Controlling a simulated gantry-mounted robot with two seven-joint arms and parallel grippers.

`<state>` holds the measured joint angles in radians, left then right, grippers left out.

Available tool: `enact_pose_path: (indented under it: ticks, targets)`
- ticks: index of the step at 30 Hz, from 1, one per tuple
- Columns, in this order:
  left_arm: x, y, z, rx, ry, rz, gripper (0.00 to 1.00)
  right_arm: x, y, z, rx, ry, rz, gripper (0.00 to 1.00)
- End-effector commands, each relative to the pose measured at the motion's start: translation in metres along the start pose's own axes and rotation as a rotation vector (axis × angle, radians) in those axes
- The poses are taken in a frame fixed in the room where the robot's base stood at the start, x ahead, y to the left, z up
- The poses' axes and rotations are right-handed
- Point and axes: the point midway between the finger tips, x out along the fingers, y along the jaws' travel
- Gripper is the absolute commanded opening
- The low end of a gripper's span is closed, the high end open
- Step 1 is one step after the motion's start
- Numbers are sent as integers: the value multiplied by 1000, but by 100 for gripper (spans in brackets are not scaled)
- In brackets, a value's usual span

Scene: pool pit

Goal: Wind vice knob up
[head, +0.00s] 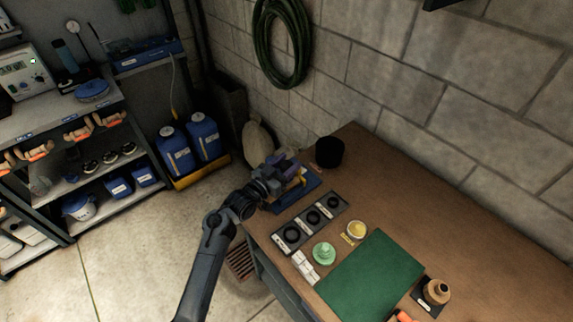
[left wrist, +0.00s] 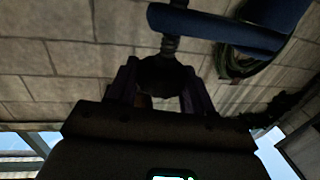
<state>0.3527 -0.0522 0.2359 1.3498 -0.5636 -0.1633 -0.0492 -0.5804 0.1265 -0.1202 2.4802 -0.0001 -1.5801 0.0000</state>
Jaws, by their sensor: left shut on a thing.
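The blue vice (head: 297,194) stands at the far left end of the wooden bench, partly covered by my left gripper (head: 287,168). In the left wrist view, the vice's blue bar (left wrist: 215,28) crosses the top, with a threaded screw (left wrist: 170,42) joining it to a dark round knob (left wrist: 162,74). My left gripper (left wrist: 160,90) is shut on the knob, with one purplish finger on each side. The knob is hidden in the head view. The view is dark, so the knob's exact angle cannot be told. My right gripper is in neither view.
A black cylinder (head: 329,152) stands close behind the vice. A tray with black rings (head: 312,217), a green piece (head: 324,252), a yellow dish (head: 357,230) and a green mat (head: 370,278) lie nearer. The bench's right side (head: 470,225) is clear.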

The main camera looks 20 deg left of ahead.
Motion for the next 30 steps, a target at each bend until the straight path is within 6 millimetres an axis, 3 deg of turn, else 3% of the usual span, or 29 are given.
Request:
enact_pose_path:
  ticks: [10, 22, 23, 26, 30]
  targets:
    - [0, 1, -1, -3, -2, -128, 20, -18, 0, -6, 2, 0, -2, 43]
    - [0, 0, 1, 1, -2, -162, 20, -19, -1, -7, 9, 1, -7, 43]
    - [0, 0, 1, 1, -2, -162, 56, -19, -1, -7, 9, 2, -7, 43]
    - [0, 0, 1, 0, -2, -162, 71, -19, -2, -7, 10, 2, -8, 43]
    - [0, 0, 1, 0, -1, -161, 72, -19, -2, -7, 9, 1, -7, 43]
